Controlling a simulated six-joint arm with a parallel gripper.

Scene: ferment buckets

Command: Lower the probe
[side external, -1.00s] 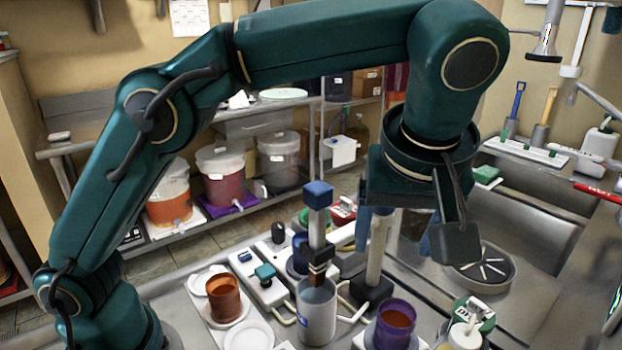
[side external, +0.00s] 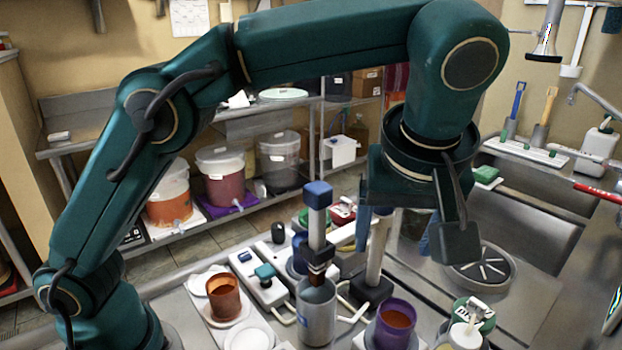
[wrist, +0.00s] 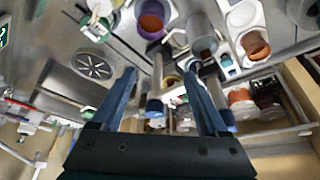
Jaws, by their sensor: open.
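What looks like the probe (side external: 317,228) is an upright grey stick with a blue block on top and a brown-black lower end. It stands over the mouth of a grey cup (side external: 317,320); whether its tip is inside cannot be made out. My gripper (side external: 396,240) is open, pointing down, to the right of the probe. A pale post (side external: 377,250) on a dark base stands below my gripper, its top hidden. In the wrist view, a blue-topped post (wrist: 154,106) shows between my spread blue fingers (wrist: 161,72), without visible contact. The grey cup (wrist: 201,32) is also there.
A purple cup (side external: 395,326) of reddish-brown content stands close in front of the post. An orange-brown cup (side external: 223,300) sits on a white saucer at left. A sink with a round strainer (side external: 481,268) lies right. Lidded buckets (side external: 220,178) stand on the back shelf.

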